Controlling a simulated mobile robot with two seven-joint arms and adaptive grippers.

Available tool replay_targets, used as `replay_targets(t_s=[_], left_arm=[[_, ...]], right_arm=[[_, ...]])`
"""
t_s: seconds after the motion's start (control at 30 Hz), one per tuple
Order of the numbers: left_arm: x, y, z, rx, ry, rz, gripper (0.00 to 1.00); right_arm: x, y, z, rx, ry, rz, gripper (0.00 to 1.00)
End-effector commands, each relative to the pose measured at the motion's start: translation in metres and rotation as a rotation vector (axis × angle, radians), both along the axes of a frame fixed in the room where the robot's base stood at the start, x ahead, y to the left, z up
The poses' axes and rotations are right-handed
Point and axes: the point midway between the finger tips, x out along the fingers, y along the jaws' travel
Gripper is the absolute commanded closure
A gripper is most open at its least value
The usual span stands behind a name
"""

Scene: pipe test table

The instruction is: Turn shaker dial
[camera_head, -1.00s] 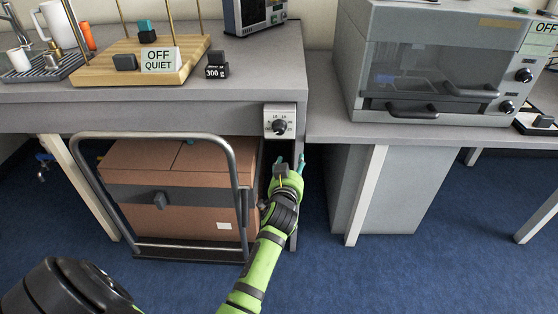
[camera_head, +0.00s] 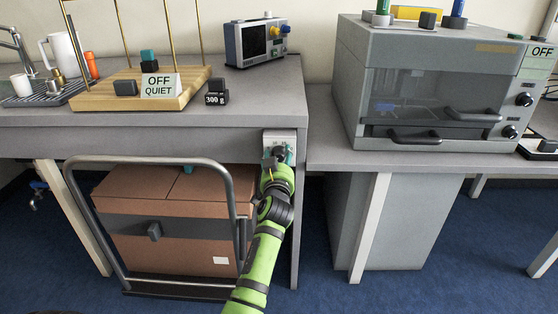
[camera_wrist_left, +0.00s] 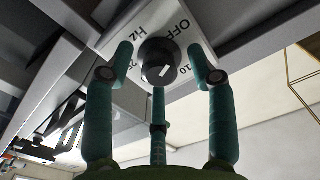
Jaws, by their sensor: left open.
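The shaker dial (camera_wrist_left: 159,62) is a black round knob with a white pointer mark. In the head view the panel (camera_head: 279,137) is on the table's front edge, and my gripper partly hides the dial. My left gripper (camera_head: 277,158) is right in front of the panel. In the left wrist view its teal fingers (camera_wrist_left: 160,75) are open, spread around the dial with gaps visible on both sides. Whether any finger touches the dial I cannot tell. My right gripper is not in view.
A cart handle (camera_head: 150,160) and a cardboard box (camera_head: 165,215) stand below the table, left of my arm. A wooden board (camera_head: 140,95) with brass rods and an OFF QUIET sign (camera_head: 159,86) is above. A grey cabinet machine (camera_head: 440,85) stands right.

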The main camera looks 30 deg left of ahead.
Motion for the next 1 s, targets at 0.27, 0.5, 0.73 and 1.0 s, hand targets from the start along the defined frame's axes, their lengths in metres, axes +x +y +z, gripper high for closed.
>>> replay_targets(t_s=[0.27,0.5,0.73,1.0], left_arm=[[-0.0002,-0.0001,-0.0001,0.0,0.0,0.0,0.88],[-0.0002,-0.0002,0.0003,0.001,0.0,0.0,1.0],[-0.0002,-0.0001,0.0013,0.04,0.023,0.0,1.0],[-0.0002,-0.0001,0.0025,0.188,0.113,0.0,1.0]], right_arm=[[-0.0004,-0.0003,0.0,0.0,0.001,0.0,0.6],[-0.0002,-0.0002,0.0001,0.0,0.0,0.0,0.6],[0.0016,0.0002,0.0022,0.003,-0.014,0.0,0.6],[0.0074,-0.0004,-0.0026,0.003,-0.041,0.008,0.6]])
